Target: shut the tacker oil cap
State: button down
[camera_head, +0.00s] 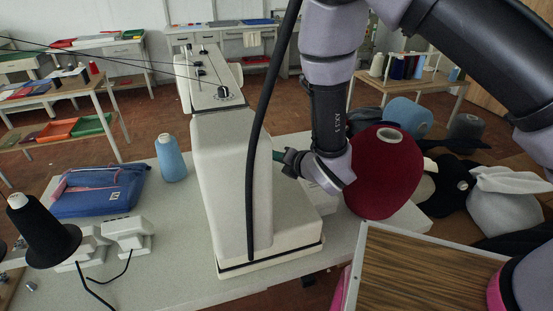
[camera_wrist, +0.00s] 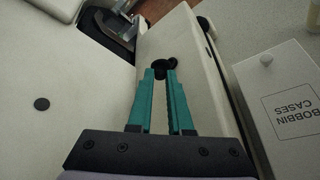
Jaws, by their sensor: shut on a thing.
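The tacker (camera_head: 232,170) is a large cream sewing machine on the grey table. My gripper (camera_wrist: 163,75) reaches to its right side in the head view, where a bit of a teal finger (camera_head: 278,156) shows and the fingertips are hidden. In the wrist view the teal fingers are closed around a small black rounded piece, which looks like the oil cap (camera_wrist: 158,66), against the cream body (camera_wrist: 190,45). The fingertips cover part of it. I cannot tell from this view whether the cap is seated or raised.
A white box marked "BOBBIN CASES" (camera_wrist: 290,110) stands close to the right in the wrist view. A dark red thread cone (camera_head: 385,180) is beside my wrist in the head view. A black cable (camera_head: 256,150) hangs before the tacker. A blue cone (camera_head: 170,160) stands at left.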

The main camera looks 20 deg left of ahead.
jog(key=g+h, duration=0.1)
jog(key=w+a+r+g+h, duration=0.1)
jog(key=h, duration=0.1)
jog(key=shift+w+r+m+g, duration=0.25)
jog(key=shift+w+m+g, duration=0.05)
jog(key=shift+m+g, duration=0.1)
jog(key=g+h, duration=0.1)
jog(key=w+a+g+h, duration=0.1)
jog(key=shift+w+r+m+g+h, duration=0.2)
jog(key=shift+w+m+g+h, duration=0.1)
jog(key=shift+g, duration=0.1)
jog(key=shift+w+a+f+g+h, duration=0.1)
jog(key=shift+w+a+g+h, duration=0.2)
jog(key=shift+g+h, duration=0.3)
jog(key=shift+w+a+g+h, duration=0.15)
jog(key=shift+a+g+h, duration=0.2)
jog(key=shift+g+h, duration=0.25)
jog(key=shift+w+a+f+m+g+h, duration=0.2)
jog(key=shift+w+a+m+g+h, duration=0.15)
jog(key=shift+g+h, duration=0.5)
jog(key=shift+w+a+f+g+h, duration=0.2)
jog(key=shift+g+h, duration=0.2)
jog(key=shift+g, duration=0.25)
jog(key=shift+w+a+f+g+h, duration=0.15)
jog(key=shift+g+h, duration=0.2)
jog(key=shift+g, duration=0.25)
jog(key=shift+w+a+f+m+g+h, duration=0.15)
jog(key=shift+f+m+g+h, duration=0.1)
jog(key=shift+g+h, duration=0.3)
